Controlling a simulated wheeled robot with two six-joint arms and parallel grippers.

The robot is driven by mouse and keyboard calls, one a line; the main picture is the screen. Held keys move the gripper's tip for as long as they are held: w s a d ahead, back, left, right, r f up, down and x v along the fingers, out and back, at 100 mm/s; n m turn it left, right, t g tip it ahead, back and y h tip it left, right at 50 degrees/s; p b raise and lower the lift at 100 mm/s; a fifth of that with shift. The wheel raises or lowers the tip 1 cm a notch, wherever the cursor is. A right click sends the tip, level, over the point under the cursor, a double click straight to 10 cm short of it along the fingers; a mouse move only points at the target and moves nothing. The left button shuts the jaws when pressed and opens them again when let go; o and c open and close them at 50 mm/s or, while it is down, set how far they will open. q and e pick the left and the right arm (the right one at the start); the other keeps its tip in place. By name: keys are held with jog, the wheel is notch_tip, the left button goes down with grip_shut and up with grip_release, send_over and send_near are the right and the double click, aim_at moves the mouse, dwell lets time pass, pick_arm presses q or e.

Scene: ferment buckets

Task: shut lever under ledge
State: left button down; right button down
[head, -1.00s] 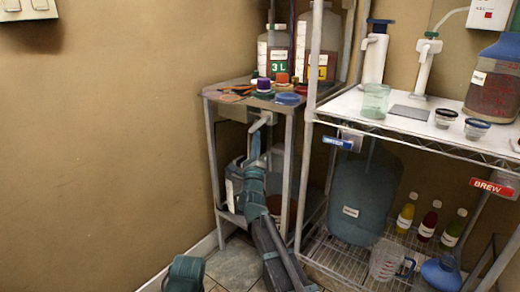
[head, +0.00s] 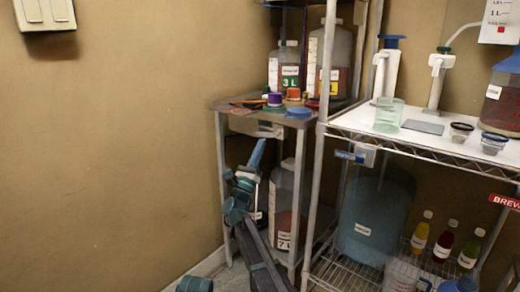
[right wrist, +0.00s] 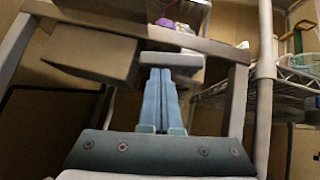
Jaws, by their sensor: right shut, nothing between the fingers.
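The lever (head: 270,131) is a pale grey bar under the top ledge (head: 222,108) of the small grey stand. In the head view it looks about level. In the right wrist view the lever (right wrist: 172,60) runs crosswise just beyond my fingertips, next to a pale box (right wrist: 90,52) under the ledge. My right gripper (head: 260,143) is shut and empty, pointing up from below at the lever. The right wrist view shows its two blue fingers (right wrist: 164,72) together, tips at or very near the lever; I cannot tell if they touch.
Bottles and small coloured caps (head: 275,99) stand on top of the stand. A labelled jug (head: 282,205) stands inside it, behind my right arm. The wire shelf (head: 345,125) with a large blue jug (head: 375,220) is to the right.

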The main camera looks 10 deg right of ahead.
jog(key=d+f+b+v, duration=0.1)
jog(key=b+v, duration=0.9)
jog(key=v, duration=0.2)
jog(key=shift+w+d+f, duration=0.2)
jog(key=shift+f, duration=0.45)
